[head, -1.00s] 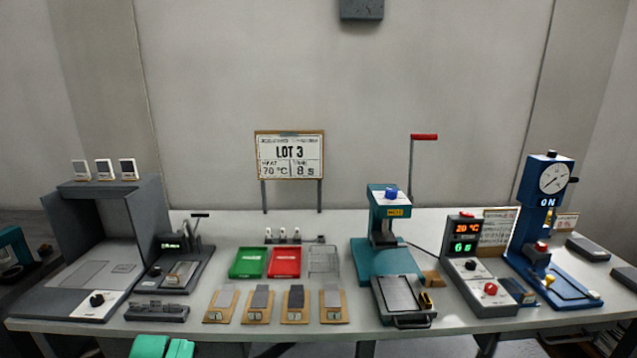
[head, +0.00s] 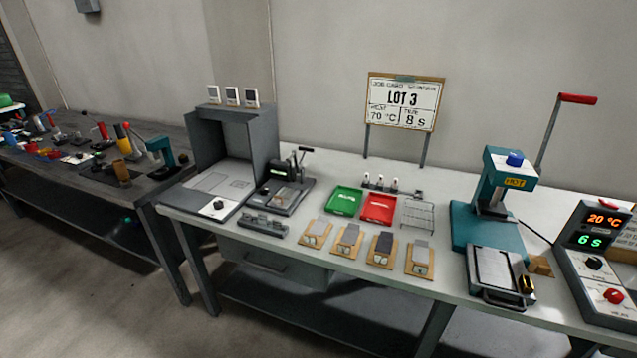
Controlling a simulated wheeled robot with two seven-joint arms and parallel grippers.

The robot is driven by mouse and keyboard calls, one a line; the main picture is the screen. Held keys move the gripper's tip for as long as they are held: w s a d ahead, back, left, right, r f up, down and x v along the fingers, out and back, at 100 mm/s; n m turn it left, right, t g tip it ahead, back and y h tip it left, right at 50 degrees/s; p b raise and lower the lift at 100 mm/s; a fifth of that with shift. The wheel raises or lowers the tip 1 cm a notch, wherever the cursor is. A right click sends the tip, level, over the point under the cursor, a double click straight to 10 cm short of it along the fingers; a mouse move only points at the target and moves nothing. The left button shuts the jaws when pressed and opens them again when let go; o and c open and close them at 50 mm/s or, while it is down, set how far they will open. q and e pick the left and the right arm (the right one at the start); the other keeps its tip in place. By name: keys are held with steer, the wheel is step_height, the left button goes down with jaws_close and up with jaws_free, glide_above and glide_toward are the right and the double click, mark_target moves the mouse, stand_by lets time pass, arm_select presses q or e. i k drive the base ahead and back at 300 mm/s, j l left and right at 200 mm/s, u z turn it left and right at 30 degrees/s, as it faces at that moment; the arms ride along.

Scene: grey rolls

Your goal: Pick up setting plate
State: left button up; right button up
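Neither of my grippers shows in the head view. No item is readably labelled as the setting plate, so I cannot tell for certain which it is. A low dark grey plate-like block (head: 263,227) lies at the bench's front edge, left of the sample cards. A flat metal plate (head: 492,268) lies in a dark tray in front of the teal press (head: 487,225). A dark clamp fixture (head: 284,192) stands behind the low block.
The white bench (head: 335,267) also holds a grey booth (head: 235,150), a green tray (head: 346,201), a red tray (head: 379,208), a wire rack (head: 418,214), several sample cards (head: 348,239) and a controller (head: 596,260). A darker tool-covered bench (head: 62,167) stands left. Floor in front is clear.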

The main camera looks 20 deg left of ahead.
mark_target(284, 194)
steer(key=i+j+z, duration=0.1)
steer(key=j, duration=0.5)
steer(key=i+j+z, duration=0.1)
steer(key=j, duration=0.55)
